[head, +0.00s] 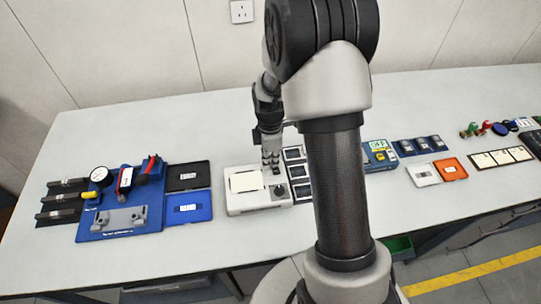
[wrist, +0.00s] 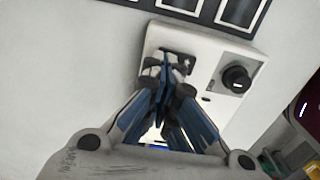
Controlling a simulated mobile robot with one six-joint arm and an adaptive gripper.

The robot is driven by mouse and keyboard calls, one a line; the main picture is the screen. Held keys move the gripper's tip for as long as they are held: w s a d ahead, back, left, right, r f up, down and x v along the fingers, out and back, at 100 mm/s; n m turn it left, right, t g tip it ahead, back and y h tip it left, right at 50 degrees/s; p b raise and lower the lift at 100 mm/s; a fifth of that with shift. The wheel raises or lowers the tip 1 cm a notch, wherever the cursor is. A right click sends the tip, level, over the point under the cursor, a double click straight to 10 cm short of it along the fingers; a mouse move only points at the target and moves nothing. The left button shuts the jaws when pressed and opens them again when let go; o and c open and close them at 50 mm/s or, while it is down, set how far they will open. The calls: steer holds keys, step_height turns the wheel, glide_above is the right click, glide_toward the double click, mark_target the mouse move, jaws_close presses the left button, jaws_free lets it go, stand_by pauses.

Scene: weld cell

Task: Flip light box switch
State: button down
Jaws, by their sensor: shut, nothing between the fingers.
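The light box (head: 255,205) is a low white box on the table, left of my arm in the head view, with a pale panel (head: 246,182) on top. It also shows in the wrist view (wrist: 207,52), with a round black knob (wrist: 236,78). A dark switch (wrist: 178,55) sits beside the knob, partly hidden by my fingertips. My gripper (wrist: 164,68) is shut with nothing held, its blue fingers together over the switch end of the box. In the head view my gripper (head: 271,160) points down at the box. I cannot tell whether the tips touch the switch.
A black framed panel (head: 298,178) stands close right of the box. Blue and black trays (head: 188,208) and a blue fixture board (head: 120,220) lie to the left. An orange tray (head: 451,169) and more parts lie right. The table in front of the box is clear.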

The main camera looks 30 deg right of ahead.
steer(key=shift+w+f+g+p, duration=0.1)
steer(key=shift+f+g+p, duration=0.05)
steer(key=shift+g+p, duration=0.25)
steer(key=shift+f, duration=0.15)
steer(key=shift+s, duration=0.25)
